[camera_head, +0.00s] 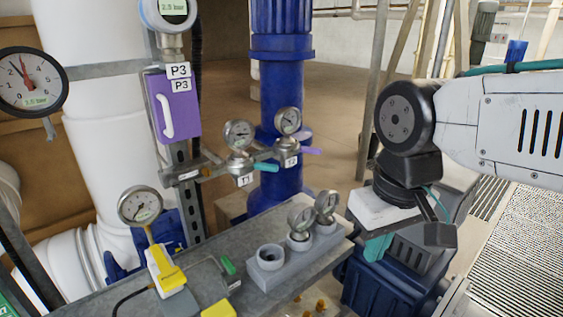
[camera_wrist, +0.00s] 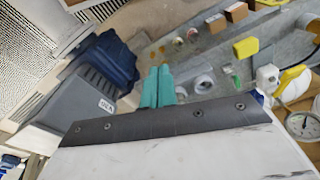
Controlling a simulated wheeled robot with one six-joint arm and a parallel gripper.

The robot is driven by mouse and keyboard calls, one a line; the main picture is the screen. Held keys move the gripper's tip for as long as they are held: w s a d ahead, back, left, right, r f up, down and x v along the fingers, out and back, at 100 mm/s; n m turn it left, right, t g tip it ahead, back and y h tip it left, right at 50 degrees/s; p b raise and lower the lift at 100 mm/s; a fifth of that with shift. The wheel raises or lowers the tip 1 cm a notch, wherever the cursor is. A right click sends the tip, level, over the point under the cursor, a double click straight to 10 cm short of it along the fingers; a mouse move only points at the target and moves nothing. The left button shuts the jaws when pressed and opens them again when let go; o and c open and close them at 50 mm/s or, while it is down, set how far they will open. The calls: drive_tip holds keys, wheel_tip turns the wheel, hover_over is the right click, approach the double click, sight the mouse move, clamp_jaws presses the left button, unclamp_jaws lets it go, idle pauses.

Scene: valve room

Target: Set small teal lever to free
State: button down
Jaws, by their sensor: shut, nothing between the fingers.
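The small teal lever (camera_head: 265,167) sticks out to the right from a valve under a round gauge (camera_head: 239,134), beside a tag that seems to read T1 (camera_head: 244,180). It lies roughly level in the picture. My gripper (camera_head: 377,248) is right of and lower than the lever, apart from it, in front of the dark blue bin. Its teal fingers are shut and empty; they also show in the wrist view (camera_wrist: 157,86). I cannot make out the lever in the wrist view.
A purple lever (camera_head: 311,150) sits on the neighbouring gauge valve. A purple box labelled P3 (camera_head: 174,107) is left of them. The grey bench (camera_head: 100,300) holds a gauge block (camera_head: 290,267) and a yellow tool (camera_head: 168,272). A blue column (camera_head: 283,75) stands behind.

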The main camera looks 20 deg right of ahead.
drive_tip(key=w+a+m+g+y, duration=0.1)
drive_tip(key=w+a+g+y, duration=0.3)
drive_tip(key=w+y, duration=0.65)
drive_tip(key=w+d+m+t+y, duration=0.1)
drive_tip(key=w+d+t+y, duration=0.1)
drive_tip(key=w, duration=0.3)
drive_tip(key=w+d+m+t+y, duration=0.1)
drive_tip(key=w+d+t+y, duration=0.1)
drive_tip(key=w+d+t, duration=0.2)
drive_tip(key=w+d+m+t+y, duration=0.1)
drive_tip(key=w+d+t+y, duration=0.1)
drive_tip(key=w, duration=0.4)
drive_tip(key=shift+w+d+m+t, duration=0.2)
drive_tip(key=shift+d+m+t, duration=0.1)
drive_tip(key=shift+d+t, duration=0.8)
drive_tip(key=shift+d, duration=0.2)
approach(266, 167)
drive_tip(key=w+a, duration=0.4)
drive_tip(key=w, duration=0.1)
drive_tip(key=shift+w+a+r, duration=0.1)
